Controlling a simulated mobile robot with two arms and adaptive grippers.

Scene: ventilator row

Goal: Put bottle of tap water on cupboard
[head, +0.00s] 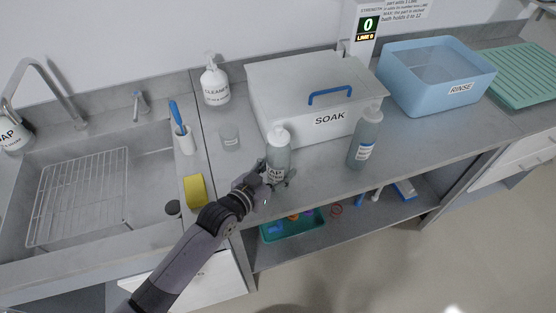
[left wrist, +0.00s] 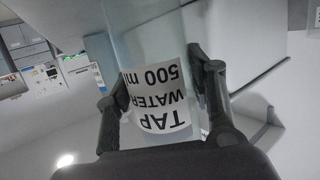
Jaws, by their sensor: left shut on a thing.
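The bottle of tap water (head: 278,152) is clear with a white cap and stands upright at the counter's front, before the SOAK bin. My left gripper (head: 277,181) is shut on its lower part. In the left wrist view the bottle (left wrist: 148,35) lies between both fingers, and its label (left wrist: 162,100) reads TAP WATER 500 ml upside down. I cannot tell whether its base touches the counter. White cupboard fronts show below the counter at the lower left (head: 205,280) and at the right (head: 525,160). My right gripper is not in view.
The grey SOAK bin (head: 290,110) has a blue-handled lid. A blue RINSE tub (head: 425,95) and green rack (head: 515,75) are farther right. The sink (head: 90,170) is left.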

